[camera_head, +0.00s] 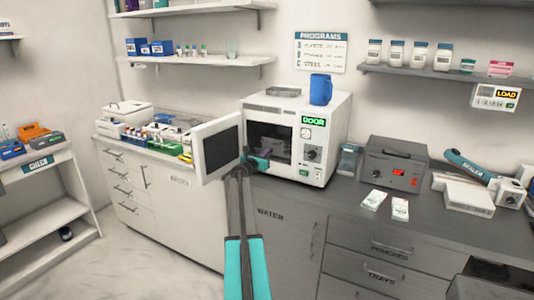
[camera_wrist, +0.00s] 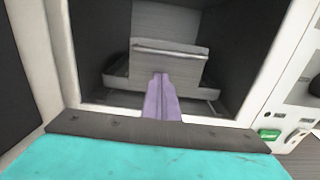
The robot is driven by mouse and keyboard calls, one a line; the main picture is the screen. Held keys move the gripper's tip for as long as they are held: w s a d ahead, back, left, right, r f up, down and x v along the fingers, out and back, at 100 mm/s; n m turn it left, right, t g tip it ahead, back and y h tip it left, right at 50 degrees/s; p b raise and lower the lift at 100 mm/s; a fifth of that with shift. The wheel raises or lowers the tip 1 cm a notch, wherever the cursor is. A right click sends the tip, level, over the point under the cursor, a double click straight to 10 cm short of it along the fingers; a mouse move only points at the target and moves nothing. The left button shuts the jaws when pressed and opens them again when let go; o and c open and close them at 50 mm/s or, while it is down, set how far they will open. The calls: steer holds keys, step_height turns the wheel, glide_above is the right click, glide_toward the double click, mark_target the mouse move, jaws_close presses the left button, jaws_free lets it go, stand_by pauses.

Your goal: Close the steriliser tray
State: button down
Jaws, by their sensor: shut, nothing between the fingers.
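The white steriliser (camera_head: 318,115) stands on the counter with its door (camera_head: 218,148) swung open to the left. Its lit display reads DOOR. In the wrist view the grey metal tray (camera_wrist: 180,68) sits inside the dark chamber, its raised front facing me. My gripper (camera_wrist: 160,77) is shut and empty, with its purple-grey fingers pointing into the chamber. The fingertips overlap the lower middle of the tray front; I cannot tell whether they touch. In the head view my gripper (camera_head: 262,163) is at the chamber opening, just right of the open door, and hides part of the inside.
Small bottles and boxes crowd the counter behind the door.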

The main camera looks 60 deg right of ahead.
steer(key=shift+w+a+r, duration=0.1)
steer(key=shift+w+r, duration=0.1)
steer(key=shift+r, duration=0.1)
steer(key=a+b, duration=0.2)
steer(key=a, duration=1.2)
steer(key=shift+f+b, duration=0.3)
steer(key=shift+b, duration=0.1)
steer(key=shift+d, duration=0.1)
